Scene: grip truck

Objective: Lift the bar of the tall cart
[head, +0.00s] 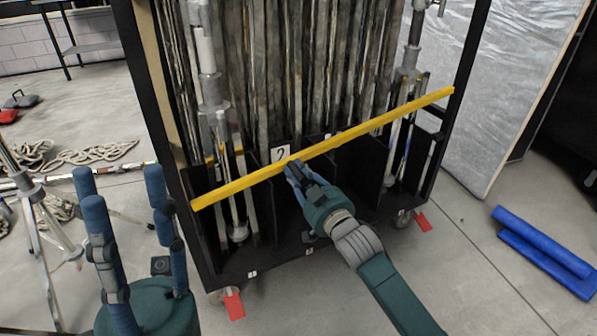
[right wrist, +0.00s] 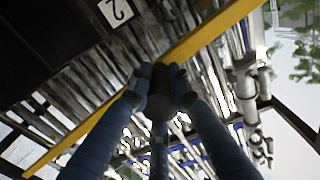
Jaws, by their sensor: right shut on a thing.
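The tall cart (head: 187,190) has a black frame and stands in the middle of the head view. Its yellow bar (head: 240,183) runs across the front, higher in the picture at its right end. It also crosses the right wrist view (right wrist: 218,38) diagonally. My right gripper (head: 292,167) is at the middle of the bar, with its fingers shut around a dark, round-ended part (right wrist: 160,92) at the bar. The fingers partly hide how that part joins the bar. My left gripper (head: 118,174) is at the lower left, apart from the cart, its blue fingers spread and empty.
The cart holds upright metal poles and stands on castors with red tabs (head: 234,305). A light stand (head: 38,200) and coiled rope (head: 85,155) are on the left. Blue rolls (head: 543,250) lie on the right, near a large silvery panel (head: 500,80). The floor in front is clear.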

